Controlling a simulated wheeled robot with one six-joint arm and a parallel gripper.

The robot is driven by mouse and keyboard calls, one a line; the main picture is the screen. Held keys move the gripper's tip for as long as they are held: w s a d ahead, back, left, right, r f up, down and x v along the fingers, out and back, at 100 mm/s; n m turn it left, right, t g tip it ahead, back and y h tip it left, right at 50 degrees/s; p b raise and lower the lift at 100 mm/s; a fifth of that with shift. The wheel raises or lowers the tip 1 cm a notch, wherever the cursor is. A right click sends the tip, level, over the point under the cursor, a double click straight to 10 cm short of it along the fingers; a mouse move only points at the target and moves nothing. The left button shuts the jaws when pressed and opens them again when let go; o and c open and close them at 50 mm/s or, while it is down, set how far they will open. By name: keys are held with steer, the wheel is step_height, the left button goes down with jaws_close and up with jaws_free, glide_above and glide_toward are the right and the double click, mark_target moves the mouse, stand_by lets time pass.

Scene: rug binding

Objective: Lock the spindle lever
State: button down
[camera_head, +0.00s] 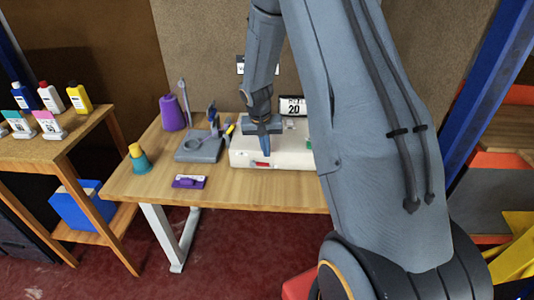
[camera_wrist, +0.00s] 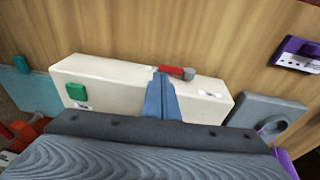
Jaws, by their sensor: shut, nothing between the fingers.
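The spindle lever, a red handle with a grey knob at one end, lies along the edge of a cream machine box in the wrist view (camera_wrist: 172,71). The box (camera_wrist: 118,79) stands on the table. In the head view the red lever (camera_head: 262,164) shows small on the box's front side (camera_head: 292,159). My gripper (camera_wrist: 160,71) is shut and empty, with its blue-grey fingertips at the lever's red end. I cannot tell whether they touch it. In the head view my gripper (camera_head: 266,149) points down over the box and partly hides it.
A green button (camera_wrist: 76,91) sits on the box. A grey stand with a ring (camera_head: 200,147), a purple cone (camera_head: 171,113), a teal-and-orange cone (camera_head: 139,159) and a purple socket block (camera_head: 188,182) are on the table (camera_head: 240,192). A side table with bottles (camera_head: 52,97) stands left.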

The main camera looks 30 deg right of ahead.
steer(key=d+b+v, duration=0.1)
steer(key=b+v, duration=0.1)
steer(key=v, duration=0.7)
steer(key=shift+s+a+r+b, duration=0.15)
steer(key=shift+s+r+b, duration=0.1)
steer(key=shift+b, duration=0.05)
steer(key=s+a+n, duration=0.2)
steer(key=s+a, duration=0.2)
steer(key=s, duration=0.3)
steer(key=s+a+n+y, duration=0.1)
steer(key=s+a+n, duration=0.1)
steer(key=s+a, duration=0.2)
steer(key=s+a+n+y, duration=0.1)
steer(key=s+a, duration=0.3)
steer(key=s, duration=0.7)
steer(key=shift+a+r+n, duration=0.3)
steer(key=shift+r+n, duration=0.1)
